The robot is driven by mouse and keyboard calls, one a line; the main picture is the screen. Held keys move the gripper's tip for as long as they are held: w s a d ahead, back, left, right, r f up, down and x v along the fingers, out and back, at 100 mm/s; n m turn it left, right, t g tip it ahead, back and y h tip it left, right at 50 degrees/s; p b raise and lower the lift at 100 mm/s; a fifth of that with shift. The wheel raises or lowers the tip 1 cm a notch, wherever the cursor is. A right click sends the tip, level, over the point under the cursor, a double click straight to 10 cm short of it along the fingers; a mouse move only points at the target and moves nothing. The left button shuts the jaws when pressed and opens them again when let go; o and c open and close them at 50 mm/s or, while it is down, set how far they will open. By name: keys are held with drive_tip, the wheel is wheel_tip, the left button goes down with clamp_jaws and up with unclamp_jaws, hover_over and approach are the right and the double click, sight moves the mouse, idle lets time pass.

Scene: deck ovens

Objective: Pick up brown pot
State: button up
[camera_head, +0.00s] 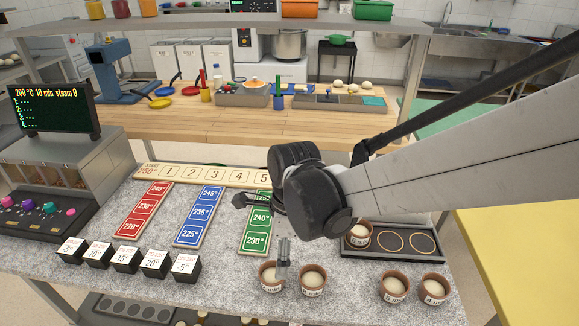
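Several small brown pots with pale contents and white labels are in view. One brown pot (266,283) stands at the front middle of the grey counter, with a second (313,283) just right of it. Two more, a third pot (394,290) and a fourth (434,291), stand farther right. Another brown pot (358,236) sits in the left place of a dark tray (390,255). My gripper (283,264) points down at the right rim of the leftmost pot and overlaps it in the picture. Contact is unclear, and its finger spread cannot be made out.
Red (145,211), blue (200,216) and green (260,228) temperature strips lie behind the pots, below a numbered board (190,176). Black number blocks (125,259) stand at the left front. My arm covers the right middle. Bare counter lies between the two pot pairs.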

sight(272, 272)
drive_tip(key=f, duration=0.5)
drive_tip(key=shift+a, duration=0.35)
drive_tip(key=f, duration=0.1)
drive_tip(key=a+f, duration=0.1)
drive_tip(key=f, duration=0.1)
drive_tip(key=shift+w+a+f+b, duration=0.2)
drive_tip(key=shift+w+f+b, duration=0.05)
drive_tip(key=shift+f+b, duration=0.15)
drive_tip(key=shift+f, duration=0.55)
drive_tip(key=c, duration=1.4)
drive_tip(key=shift+r, duration=0.15)
drive_tip(key=shift+c, duration=0.2)
